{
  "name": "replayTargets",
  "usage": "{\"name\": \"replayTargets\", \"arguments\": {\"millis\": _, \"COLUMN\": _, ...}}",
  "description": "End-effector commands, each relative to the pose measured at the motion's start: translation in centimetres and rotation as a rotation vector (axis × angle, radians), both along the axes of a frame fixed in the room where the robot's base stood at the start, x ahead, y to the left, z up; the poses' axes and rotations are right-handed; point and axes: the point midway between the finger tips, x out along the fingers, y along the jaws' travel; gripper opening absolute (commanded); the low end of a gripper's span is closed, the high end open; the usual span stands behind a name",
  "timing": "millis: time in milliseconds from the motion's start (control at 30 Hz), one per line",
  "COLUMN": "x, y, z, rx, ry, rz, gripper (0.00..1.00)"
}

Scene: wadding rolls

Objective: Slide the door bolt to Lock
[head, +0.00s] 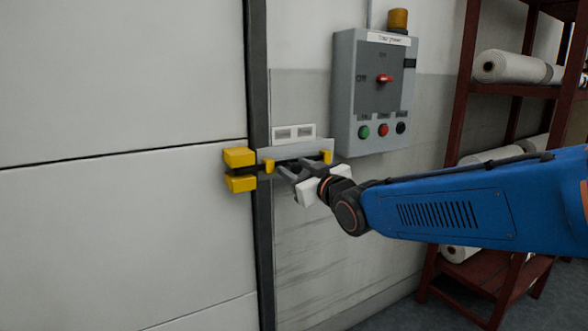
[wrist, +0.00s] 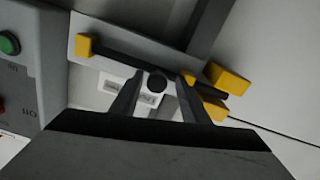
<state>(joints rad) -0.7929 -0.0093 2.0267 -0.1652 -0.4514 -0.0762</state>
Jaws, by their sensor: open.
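The door bolt is a dark bar (wrist: 118,58) on a grey mounting plate (head: 292,150) beside the door edge. Two small yellow guides, one left (head: 268,164) and one right (head: 326,156), sit on the plate. Two yellow blocks, upper (head: 239,157) and lower (head: 241,183), are on the door. In the wrist view the bar's end appears to lie between these blocks; its depth is unclear. A dark round knob (wrist: 157,83) shows between the fingers of my gripper (head: 289,168). The gripper is open around the knob; contact cannot be told.
A grey control box (head: 372,95) with a red switch and buttons hangs to the right. A dark red shelf rack (head: 462,95) with white rolls (head: 512,67) stands farther right. The white door (head: 120,230) fills the left.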

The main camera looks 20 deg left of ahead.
Motion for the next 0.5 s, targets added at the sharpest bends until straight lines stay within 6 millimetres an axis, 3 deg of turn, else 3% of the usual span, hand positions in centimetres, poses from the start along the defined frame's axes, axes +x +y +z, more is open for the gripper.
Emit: {"name": "replayTargets", "arguments": {"millis": 500, "x": -5.3, "y": -6.2, "z": 0.1, "rx": 0.001, "ry": -0.001, "rz": 0.000, "gripper": 0.42}}
